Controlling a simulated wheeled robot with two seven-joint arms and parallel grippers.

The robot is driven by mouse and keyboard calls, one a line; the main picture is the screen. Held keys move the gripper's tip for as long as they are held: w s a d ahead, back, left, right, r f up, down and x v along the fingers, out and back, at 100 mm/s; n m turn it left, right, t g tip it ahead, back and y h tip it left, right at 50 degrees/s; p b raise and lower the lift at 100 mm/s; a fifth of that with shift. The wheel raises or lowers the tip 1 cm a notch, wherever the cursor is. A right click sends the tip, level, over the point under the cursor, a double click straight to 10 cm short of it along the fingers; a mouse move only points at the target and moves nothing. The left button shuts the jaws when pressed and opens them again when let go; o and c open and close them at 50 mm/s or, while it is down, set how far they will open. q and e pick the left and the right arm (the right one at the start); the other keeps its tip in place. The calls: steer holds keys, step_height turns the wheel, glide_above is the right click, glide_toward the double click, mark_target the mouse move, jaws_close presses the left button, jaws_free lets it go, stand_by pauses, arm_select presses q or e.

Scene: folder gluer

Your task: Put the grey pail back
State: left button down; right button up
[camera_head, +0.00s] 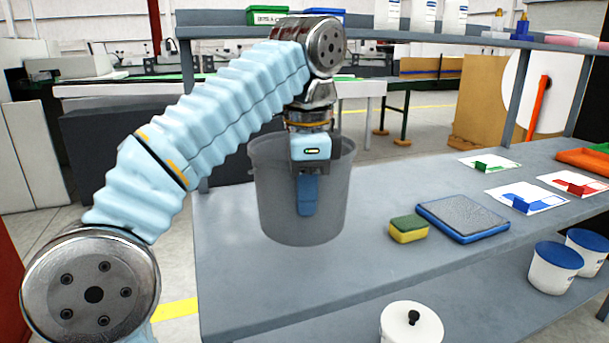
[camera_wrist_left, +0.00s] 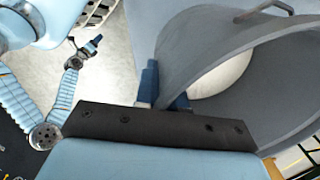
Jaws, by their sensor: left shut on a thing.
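The grey pail (camera_head: 265,195) stands upright over the left part of the grey bench top; I cannot tell whether its base touches the bench. My left gripper (camera_head: 307,195) reaches down to it from above and is shut on its rim wall, with one blue finger outside on the near side. The left wrist view shows the pail (camera_wrist_left: 215,50) tilted in the picture, its rim between the blue fingers (camera_wrist_left: 165,95). Its inside is partly visible. My right gripper (camera_wrist_left: 95,42) shows small at the left of the left wrist view, away from the pail; its jaws are too small to judge.
On the bench (camera_head: 370,205), right of the pail, are a yellow-green sponge (camera_head: 408,230) and a blue-edged pad (camera_head: 462,220). Farther right lie cards with coloured pieces (camera_head: 490,163) and an orange tray (camera_head: 585,160). White tubs (camera_head: 555,270) stand below. An upper shelf (camera_head: 420,40) runs behind.

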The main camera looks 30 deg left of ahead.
mark_target(306, 226)
arm_select(q)
steer(key=shift+w+a, duration=0.2)
steer(key=shift+w+f, duration=0.1)
steer(key=shift+f, duration=3.25)
steer(key=shift+d+f+b, duration=0.1)
steer(key=shift+f+b, duration=0.25)
steer(key=shift+f, duration=0.15)
steer(key=c, duration=1.2)
jaws_free()
